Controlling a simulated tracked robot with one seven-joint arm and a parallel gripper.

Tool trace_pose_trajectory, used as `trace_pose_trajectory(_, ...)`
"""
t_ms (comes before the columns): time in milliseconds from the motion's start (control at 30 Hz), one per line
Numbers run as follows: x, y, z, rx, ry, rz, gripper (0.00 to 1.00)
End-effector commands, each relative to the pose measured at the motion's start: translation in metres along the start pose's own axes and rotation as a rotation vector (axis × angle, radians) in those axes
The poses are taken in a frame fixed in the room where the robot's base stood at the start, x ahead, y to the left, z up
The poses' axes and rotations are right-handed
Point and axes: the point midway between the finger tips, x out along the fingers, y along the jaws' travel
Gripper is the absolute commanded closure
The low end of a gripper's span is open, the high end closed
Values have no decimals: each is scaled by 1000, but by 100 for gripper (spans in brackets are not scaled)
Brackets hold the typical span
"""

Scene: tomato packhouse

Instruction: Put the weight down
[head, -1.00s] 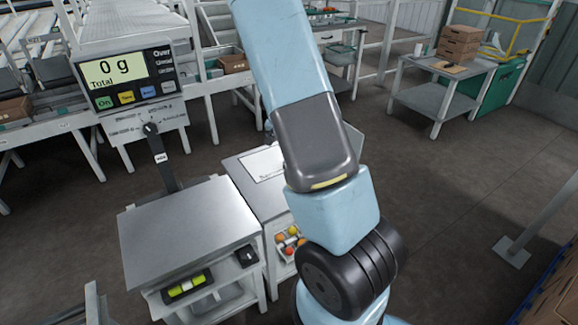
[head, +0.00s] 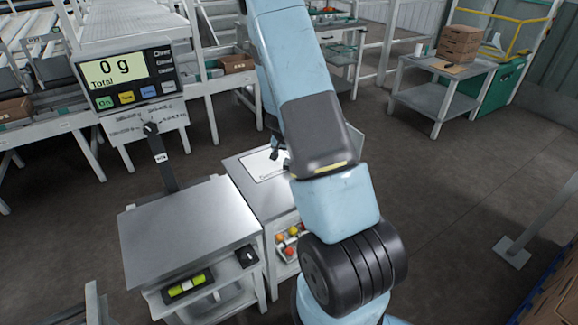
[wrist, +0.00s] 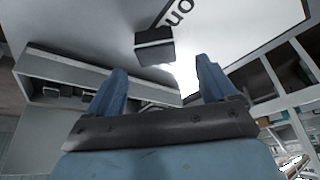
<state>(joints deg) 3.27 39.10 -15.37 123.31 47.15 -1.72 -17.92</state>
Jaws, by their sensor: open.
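A small dark block, which looks like the weight (wrist: 154,47), rests on a grey surface at the edge of a white sheet with black lettering (wrist: 235,35) in the wrist view. My gripper (wrist: 160,82) is open, its two blue fingers spread apart, with the block just beyond the fingertips and not between them. In the head view my gripper is mostly hidden behind my arm, over the side cabinet, where the white sheet (head: 258,168) lies on top. The weight cannot be clearly told from the gripper there.
The bare steel scale plate (head: 188,229) stands left of the cabinet; its display (head: 120,76) reads 0 g. Colourful tomatoes (head: 290,238) sit on the cabinet's lower shelf. A side table (head: 440,95) with stacked boxes stands at the back right. Open floor lies at right.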

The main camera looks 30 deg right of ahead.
Motion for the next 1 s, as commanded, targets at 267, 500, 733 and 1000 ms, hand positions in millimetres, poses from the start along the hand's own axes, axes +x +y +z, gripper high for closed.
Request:
trace_pose_trajectory(267, 11, 1, 0, 1, 0, -1, 15)
trace_pose_trajectory(500, 34, 5, 3, 3, -2, 0, 15)
trace_pose_trajectory(733, 56, 5, 3, 2, -1, 0, 15)
trace_pose_trajectory(1000, 60, 4, 3, 1, 0, -1, 15)
